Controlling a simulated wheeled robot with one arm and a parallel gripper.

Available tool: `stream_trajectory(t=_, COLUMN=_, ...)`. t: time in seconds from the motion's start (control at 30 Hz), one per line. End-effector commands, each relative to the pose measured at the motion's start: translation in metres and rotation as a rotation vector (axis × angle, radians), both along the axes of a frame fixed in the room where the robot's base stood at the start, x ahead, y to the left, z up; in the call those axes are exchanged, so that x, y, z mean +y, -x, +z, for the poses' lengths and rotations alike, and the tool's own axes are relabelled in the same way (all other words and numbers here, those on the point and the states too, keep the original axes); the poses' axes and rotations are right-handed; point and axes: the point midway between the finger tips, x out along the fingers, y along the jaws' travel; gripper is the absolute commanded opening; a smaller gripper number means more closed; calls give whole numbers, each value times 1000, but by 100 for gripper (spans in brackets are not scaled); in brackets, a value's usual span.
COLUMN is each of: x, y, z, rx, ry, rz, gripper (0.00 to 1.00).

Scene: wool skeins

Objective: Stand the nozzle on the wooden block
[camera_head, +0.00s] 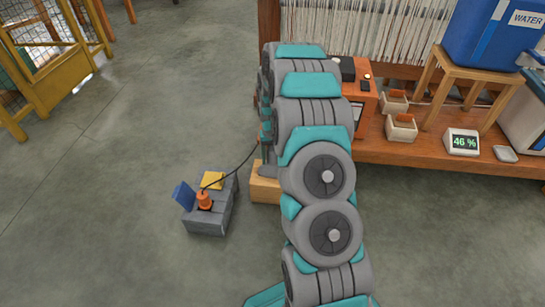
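What looks like the nozzle, a small orange cone (205,200), sits upright on a grey box (207,225) left of centre. A thin black hose runs from it up to the right, towards my arm. The wooden block (266,190) is pale and stands on the floor right of the grey box, partly covered by my arm. My gripper (267,171) seems to point down just above or at the block's back left part. Its fingertips are small and partly hidden behind my arm, so their opening and any contact are unclear. A small orange patch shows beside my wrist.
A blue flap (184,196) and a yellow piece (213,181) are on the grey box. An orange machine (361,108), small bins (401,127) and a 46 % display (462,142) stand on the wooden bench (440,157). A blue water tank (490,35) sits on a stool.

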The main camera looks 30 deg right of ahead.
Motion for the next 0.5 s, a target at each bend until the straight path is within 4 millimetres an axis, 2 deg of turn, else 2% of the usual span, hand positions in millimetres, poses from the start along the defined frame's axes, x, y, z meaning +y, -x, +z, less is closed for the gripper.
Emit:
stream_trajectory(t=0.07, x=0, y=0, z=0, rx=0, ry=0, rz=0, gripper=75)
stream_trajectory(t=0.33, x=0, y=0, z=0, rx=0, ry=0, rz=0, gripper=75)
stream_trajectory(t=0.5, x=0, y=0, z=9, rx=-1, ry=0, rz=0, gripper=75)
